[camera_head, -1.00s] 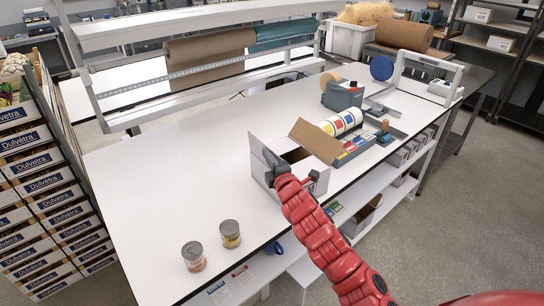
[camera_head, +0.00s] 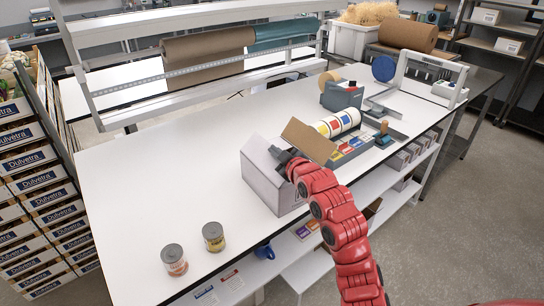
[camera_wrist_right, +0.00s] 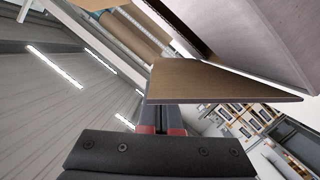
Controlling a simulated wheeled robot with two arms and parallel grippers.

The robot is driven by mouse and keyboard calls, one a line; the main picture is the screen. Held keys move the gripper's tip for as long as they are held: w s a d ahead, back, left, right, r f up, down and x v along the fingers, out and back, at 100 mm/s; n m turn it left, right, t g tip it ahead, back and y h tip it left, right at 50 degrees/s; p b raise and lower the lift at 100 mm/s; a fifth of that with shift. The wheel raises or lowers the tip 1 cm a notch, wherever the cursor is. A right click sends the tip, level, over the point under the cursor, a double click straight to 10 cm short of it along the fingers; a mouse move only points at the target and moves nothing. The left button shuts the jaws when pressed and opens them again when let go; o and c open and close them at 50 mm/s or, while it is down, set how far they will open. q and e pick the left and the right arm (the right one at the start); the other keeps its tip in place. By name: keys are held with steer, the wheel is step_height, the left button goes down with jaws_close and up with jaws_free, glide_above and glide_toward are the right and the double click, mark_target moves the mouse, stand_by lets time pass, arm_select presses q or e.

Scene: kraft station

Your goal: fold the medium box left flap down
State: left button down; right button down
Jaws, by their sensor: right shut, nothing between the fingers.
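The medium box (camera_head: 262,185) is a pale grey-white carton near the front edge of the white table. One flap (camera_head: 310,140) with a brown inner face stands out at its upper right. My right gripper (camera_head: 286,160) is shut and empty at the top of the box, by the opening, and hides part of it. I cannot tell how far the left flap is folded or whether the gripper touches it. In the right wrist view, the fingers (camera_wrist_right: 162,120) are close to a brown flap (camera_wrist_right: 220,83) beside the pale box side (camera_wrist_right: 265,35). My left gripper is not in view.
Two cans, one with a red label (camera_head: 174,260) and one yellow (camera_head: 213,237), stand at the table's near left. The table (camera_head: 150,170) left of the box is clear.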

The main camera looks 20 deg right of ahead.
steer(key=shift+w+d+f+m+g+y+b, duration=0.15)
steer(key=shift+d+f+m+y+b, duration=0.25)
steer(key=shift+f+m+b, duration=0.4)
steer(key=shift+w+d+f+m+g+y+b, duration=0.1)
steer(key=shift+d+f+m+g+y+b, duration=0.25)
steer(key=shift+m+b, duration=0.75)
steer(key=shift+w+d+f+m+y+b, duration=0.1)
steer(key=shift+d+f+m+y+b, duration=0.15)
steer(key=shift+d+f+m+b, duration=0.45)
steer(key=shift+a+f+m+b, duration=0.1)
steer(key=shift+a+m+b, duration=0.1)
steer(key=shift+m+b, duration=0.15)
